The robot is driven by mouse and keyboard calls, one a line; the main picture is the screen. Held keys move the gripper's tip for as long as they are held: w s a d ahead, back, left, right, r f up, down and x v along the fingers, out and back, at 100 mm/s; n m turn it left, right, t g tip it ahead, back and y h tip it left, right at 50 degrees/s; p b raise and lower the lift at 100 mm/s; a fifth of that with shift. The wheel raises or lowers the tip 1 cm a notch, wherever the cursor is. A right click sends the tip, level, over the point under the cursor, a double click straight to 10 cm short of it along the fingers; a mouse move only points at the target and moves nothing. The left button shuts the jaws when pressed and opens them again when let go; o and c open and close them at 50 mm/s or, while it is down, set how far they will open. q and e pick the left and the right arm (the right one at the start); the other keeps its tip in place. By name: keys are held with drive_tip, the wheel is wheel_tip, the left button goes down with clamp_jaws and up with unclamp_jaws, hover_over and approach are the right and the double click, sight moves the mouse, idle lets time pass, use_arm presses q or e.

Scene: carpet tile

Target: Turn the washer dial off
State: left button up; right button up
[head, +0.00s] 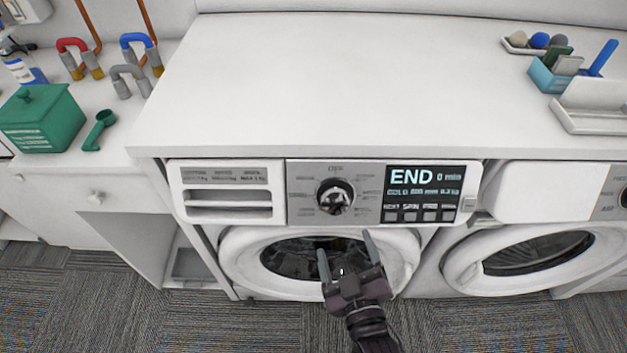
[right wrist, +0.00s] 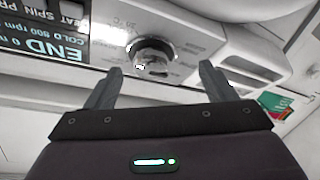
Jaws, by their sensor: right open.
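The washer dial (head: 335,196) is a round, shiny dark and chrome knob on the grey panel of the middle washer (head: 235,180). The display (head: 425,187) to its right reads "END". My right gripper (head: 347,254) is open and empty, in front of the round door and below the dial. In the right wrist view the dial (right wrist: 150,58) lies ahead of the open fingers (right wrist: 158,88), between and beyond their tips, with no contact visible. The dial's pointer is too small to read. My left gripper is not in view.
A white counter (head: 330,80) overhangs the washer panel. A second machine (head: 530,260) stands to the right. A green box (head: 42,118) and green scoop (head: 100,130) sit on the left cabinet. A blue caddy (head: 560,75) is at the back right. The carpet in front is clear.

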sight(336, 206)
drive_tip(key=shift+t, duration=0.4)
drive_tip(key=w+r, duration=0.2)
drive_tip(key=w+r+p, duration=0.1)
drive_tip(key=w, duration=0.1)
drive_tip(key=shift+a+r, duration=0.3)
drive_tip(key=w, duration=0.2)
drive_tip(key=shift+w+a+f, duration=0.1)
drive_tip(key=shift+w+a, duration=0.3)
drive_tip(key=shift+w, duration=0.25)
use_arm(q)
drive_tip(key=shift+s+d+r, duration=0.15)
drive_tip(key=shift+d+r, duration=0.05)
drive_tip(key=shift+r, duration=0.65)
use_arm(e)
drive_tip(key=shift+w, duration=0.25)
drive_tip(key=shift+f, duration=0.1)
drive_tip(key=c, duration=1)
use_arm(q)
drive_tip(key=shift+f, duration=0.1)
use_arm(e)
drive_tip(key=m+h, duration=0.2)
drive_tip(key=m, duration=0.2)
drive_tip(key=m+h, duration=0.2)
drive_tip(key=m, duration=0.2)
drive_tip(key=shift+a+t, duration=0.2)
drive_tip(key=shift+t, duration=0.1)
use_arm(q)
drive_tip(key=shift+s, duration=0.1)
